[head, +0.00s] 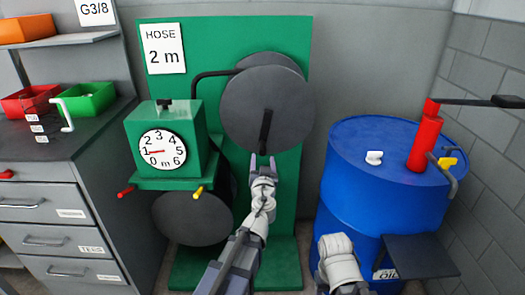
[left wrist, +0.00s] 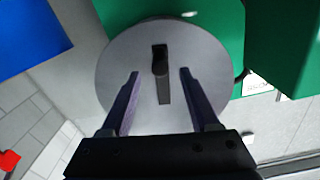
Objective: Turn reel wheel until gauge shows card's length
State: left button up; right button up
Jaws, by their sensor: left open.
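The reel wheel (head: 252,95) is a dark grey disc on the green stand, with a black handle (head: 265,132) on its face. The left wrist view shows the wheel (left wrist: 125,60) and its handle (left wrist: 162,75) face on. My left gripper (head: 263,160) is open just below the handle in the head view. In the left wrist view its fingers (left wrist: 160,72) are on either side of the handle, apart from it. The round gauge (head: 163,160) has a red needle pointing left, near 1. The card (head: 164,48) reads "HOSE 2 m". My right gripper is not in view; part of my right arm shows.
A second dark disc (head: 190,220) sits low under the green gauge box (head: 195,122). A blue drum (head: 350,180) with a red pump (head: 426,140) stands right. Drawers (head: 45,230) and a bench with bins stand left.

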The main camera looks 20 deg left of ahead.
aim_at(263, 149)
pick_arm(q)
jog(key=x, duration=0.7)
jog(key=shift+w+a+f, duration=0.1)
jog(key=shift+w, duration=0.15)
grip_shut()
dwell(1.1)
